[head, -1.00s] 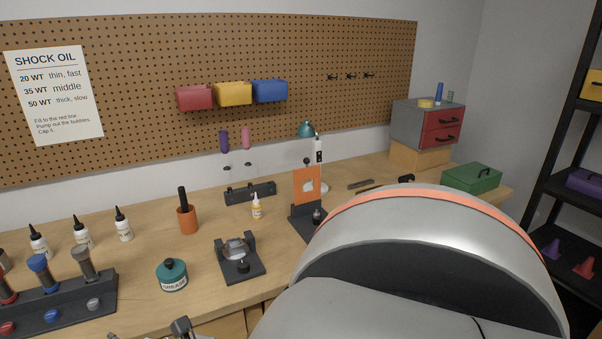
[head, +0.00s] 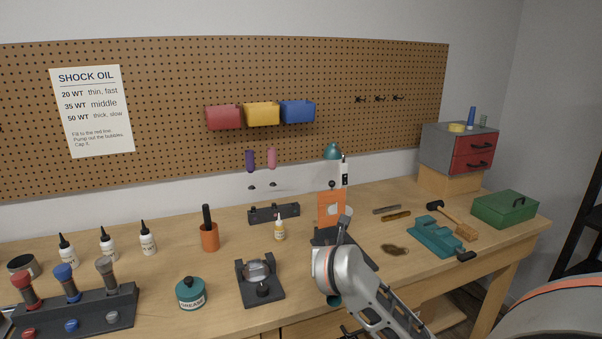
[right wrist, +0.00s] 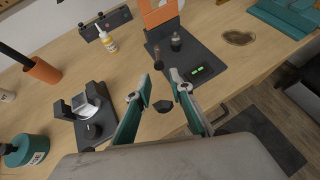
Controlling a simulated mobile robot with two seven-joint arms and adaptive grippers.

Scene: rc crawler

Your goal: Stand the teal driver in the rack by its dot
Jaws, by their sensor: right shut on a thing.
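The teal driver shows as a small dark teal end (right wrist: 163,106) between the fingers of my right gripper (right wrist: 164,74) in the right wrist view. My right gripper is shut on it; the fingers hide most of it. In the head view my right gripper (head: 335,285) is above the bench's front, before the orange stand, with a bit of teal below it. The dark rack (head: 273,213) stands at the back of the bench, apart from the gripper. My left gripper is out of view.
A glue bottle (head: 280,230) stands before the rack. The orange stand (head: 331,207) is to its right, an orange cup (head: 209,236) to its left. A dark holder (head: 262,292) and a grease jar (head: 190,292) are nearer.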

